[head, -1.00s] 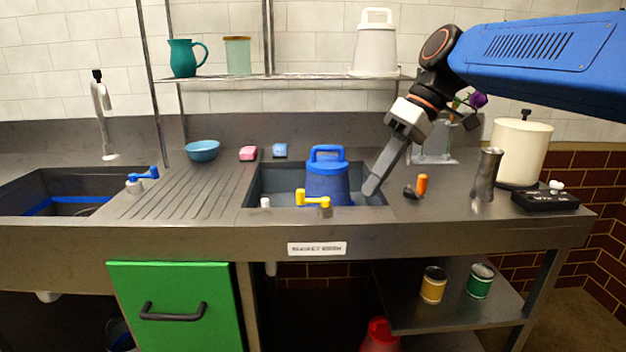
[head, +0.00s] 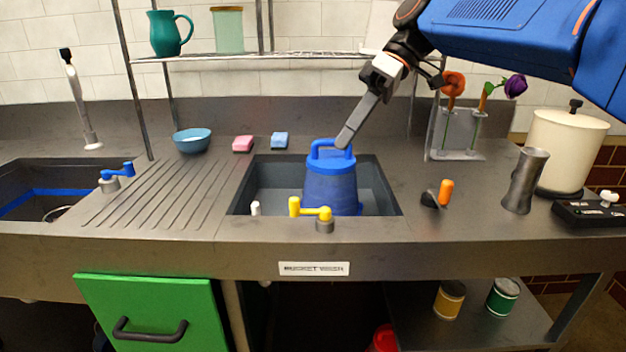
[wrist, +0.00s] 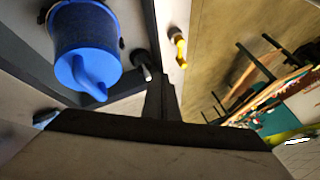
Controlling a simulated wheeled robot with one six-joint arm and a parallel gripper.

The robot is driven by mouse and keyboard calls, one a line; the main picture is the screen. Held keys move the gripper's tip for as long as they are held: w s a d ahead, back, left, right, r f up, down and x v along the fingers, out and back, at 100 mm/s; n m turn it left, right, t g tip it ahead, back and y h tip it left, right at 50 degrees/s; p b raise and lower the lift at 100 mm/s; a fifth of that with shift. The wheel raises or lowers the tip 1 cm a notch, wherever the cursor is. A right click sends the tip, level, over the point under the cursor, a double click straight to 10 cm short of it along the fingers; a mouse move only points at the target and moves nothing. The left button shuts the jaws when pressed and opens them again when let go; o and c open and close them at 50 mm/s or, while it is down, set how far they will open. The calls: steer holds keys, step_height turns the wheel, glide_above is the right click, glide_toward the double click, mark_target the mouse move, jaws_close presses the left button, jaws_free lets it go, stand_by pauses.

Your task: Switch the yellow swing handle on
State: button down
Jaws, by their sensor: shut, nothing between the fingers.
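The yellow swing handle (head: 310,210) sits on a grey post at the front rim of the middle sink, with its arm pointing left. It also shows in the wrist view (wrist: 179,50), near the top centre. My gripper (head: 345,140) is shut and empty. In the head view its tip is above and behind the handle, overlapping the top of the blue bucket (head: 330,185) in the picture; whether they touch I cannot tell. In the wrist view my gripper (wrist: 160,95) points up, below the handle and apart from it.
The blue bucket stands in the middle sink (head: 245,205), close behind the handle; a small white knob (head: 255,208) is left of it. An orange-handled lever (head: 445,193) is right of the sink. A blue swing handle (head: 118,172) is at the left sink. The ribbed drainboard is clear.

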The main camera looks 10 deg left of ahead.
steer(key=shift+s+a+f, duration=0.95)
steer(key=shift+s+f, duration=0.35)
steer(key=shift+f, duration=0.05)
steer(key=shift+s+a+f, duration=0.9)
steer(key=shift+s+f, duration=0.35)
steer(key=shift+f, duration=0.05)
steer(key=shift+s+a+f, duration=0.95)
steer(key=shift+s+f, duration=0.35)
steer(key=shift+f, duration=0.05)
